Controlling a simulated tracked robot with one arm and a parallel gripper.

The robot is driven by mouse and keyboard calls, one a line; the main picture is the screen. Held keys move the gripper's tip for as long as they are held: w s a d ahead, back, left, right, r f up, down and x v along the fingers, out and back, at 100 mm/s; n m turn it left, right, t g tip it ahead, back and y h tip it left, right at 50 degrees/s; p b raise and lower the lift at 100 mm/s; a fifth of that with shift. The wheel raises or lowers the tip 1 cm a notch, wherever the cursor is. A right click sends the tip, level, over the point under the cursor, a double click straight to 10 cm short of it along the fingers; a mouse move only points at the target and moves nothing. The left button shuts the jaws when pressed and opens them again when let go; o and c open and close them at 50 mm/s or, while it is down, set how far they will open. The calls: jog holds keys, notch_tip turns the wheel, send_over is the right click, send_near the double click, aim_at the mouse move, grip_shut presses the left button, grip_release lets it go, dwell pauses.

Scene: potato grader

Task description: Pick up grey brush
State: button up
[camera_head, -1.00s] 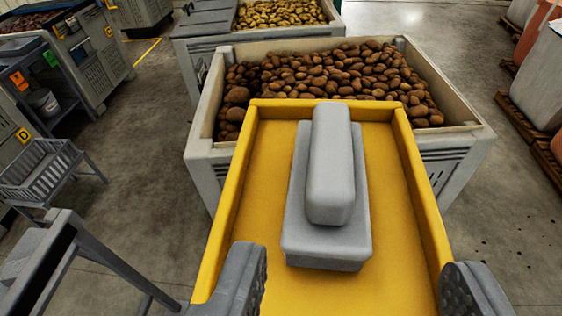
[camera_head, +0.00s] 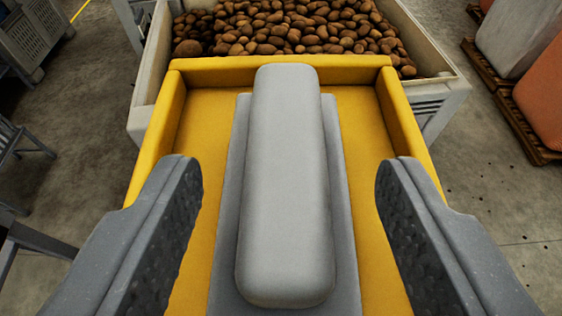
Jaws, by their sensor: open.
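The grey brush (camera_head: 287,190) lies in the yellow tray (camera_head: 190,225). It has a long rounded light-grey handle on a wider, darker grey base (camera_head: 345,230). Its long side runs away from me, and its near end is cut off by the bottom edge of the picture. My gripper (camera_head: 288,180) is open, with one dark textured finger to the left of the brush and one to the right. Yellow tray floor shows between each finger and the brush, so I see no contact.
The yellow tray has raised side walls and a raised far wall (camera_head: 280,70). Beyond it stands a pale crate (camera_head: 152,75) full of brown potatoes (camera_head: 290,28). Wooden pallets with large sacks (camera_head: 515,45) are at the right. A grey rack (camera_head: 20,140) stands at the left.

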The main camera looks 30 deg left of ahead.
aim_at(286, 162)
jog(key=x, duration=0.4)
jog(key=shift+a+p, duration=0.1)
jog(key=shift+p, duration=0.25)
jog(key=shift+s, duration=0.1)
grip_shut()
jog(key=shift+r, duration=0.15)
